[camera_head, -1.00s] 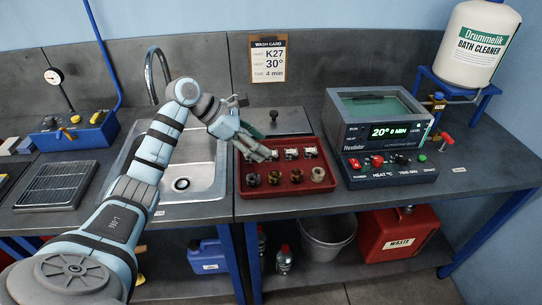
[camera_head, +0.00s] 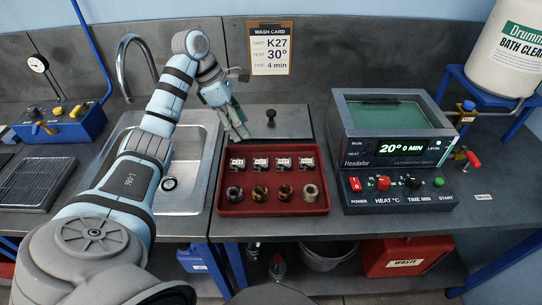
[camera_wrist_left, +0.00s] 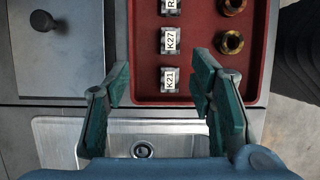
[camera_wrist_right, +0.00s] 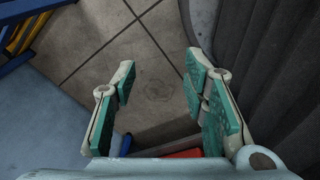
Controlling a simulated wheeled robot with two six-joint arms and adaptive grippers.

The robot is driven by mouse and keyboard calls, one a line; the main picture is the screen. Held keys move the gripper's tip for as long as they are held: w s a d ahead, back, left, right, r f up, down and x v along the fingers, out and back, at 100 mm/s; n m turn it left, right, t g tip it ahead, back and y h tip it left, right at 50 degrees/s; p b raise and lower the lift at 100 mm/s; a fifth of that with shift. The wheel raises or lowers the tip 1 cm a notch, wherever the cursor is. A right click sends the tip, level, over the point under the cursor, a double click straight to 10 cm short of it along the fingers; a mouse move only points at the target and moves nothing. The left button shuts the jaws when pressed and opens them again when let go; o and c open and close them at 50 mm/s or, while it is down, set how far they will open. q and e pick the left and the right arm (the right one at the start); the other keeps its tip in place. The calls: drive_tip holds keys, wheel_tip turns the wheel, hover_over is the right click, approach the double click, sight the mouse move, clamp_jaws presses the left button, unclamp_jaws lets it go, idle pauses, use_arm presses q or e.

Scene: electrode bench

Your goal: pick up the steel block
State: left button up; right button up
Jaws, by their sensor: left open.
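Several small steel blocks with white labels stand in a back row in the red tray (camera_head: 272,208). The leftmost block (camera_head: 237,164) reads K21 in the left wrist view (camera_wrist_left: 170,80). The second block (camera_head: 260,164) reads K27 there (camera_wrist_left: 171,40). A third block (camera_wrist_left: 171,8) is cut off by the frame edge. My left gripper (camera_head: 237,132) is open and empty, pointing down above the tray's back left part. In the left wrist view its fingers (camera_wrist_left: 160,82) frame the K21 block, apart from it. My right gripper (camera_wrist_right: 160,78) is open and empty over the floor.
Several round metal pieces (camera_head: 260,193) stand in the tray's front row. The sink (camera_head: 190,135) is left of the tray, a knobbed lid (camera_head: 290,120) behind it. The ultrasonic bath (camera_head: 395,130) stands right. A wash card (camera_head: 271,48) on the wall reads K27.

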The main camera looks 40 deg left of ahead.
use_arm(q)
drive_tip(key=b, duration=0.5)
hover_over(260, 162)
drive_tip(key=s+a, duration=0.2)
drive_tip(key=f, duration=0.6)
drive_tip(key=shift+w+a+f, duration=0.15)
drive_tip(key=shift+w+a, duration=0.05)
drive_tip(key=shift+w, duration=0.05)
drive_tip(key=shift+w+d+f, duration=0.15)
drive_tip(key=shift+d+f, duration=0.05)
drive_tip(key=shift+f, duration=0.05)
drive_tip(key=x, duration=0.5)
drive_tip(key=shift+w+d+f, duration=0.1)
drive_tip(key=shift+f, duration=0.15)
use_arm(e)
wheel_tip(260, 162, down, 6)
drive_tip(key=s, duration=0.1)
drive_tip(key=shift+a, duration=0.2)
use_arm(q)
clamp_jaws()
use_arm(e)
drive_tip(key=shift+s, duration=0.2)
